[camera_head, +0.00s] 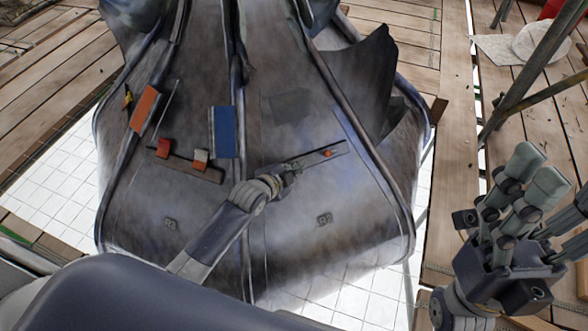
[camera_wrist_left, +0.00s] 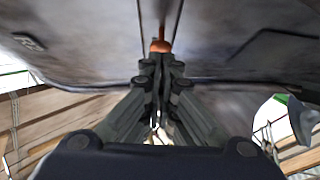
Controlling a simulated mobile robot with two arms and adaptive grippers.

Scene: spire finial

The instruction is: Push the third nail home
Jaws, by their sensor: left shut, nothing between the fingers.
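An orange-copper nail (camera_head: 327,153) sits in a narrow strip on the right half of the dark metal spire cladding (camera_head: 290,210). My left gripper (camera_head: 294,167) is shut and empty, its tips at the strip's left end, just left of the nail. In the left wrist view, the closed fingertips (camera_wrist_left: 160,60) are right at a copper nail's rounded head (camera_wrist_left: 160,46); whether they touch is unclear. That nail's shaft points up, away from the fingers. How deep it sits cannot be told. My right gripper (camera_head: 525,205) is at the right, fingers spread, away from the cladding.
Raised ribs and a torn metal flap (camera_head: 358,75) stand out. Scaffold poles (camera_head: 530,75) and planks lie to the right.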

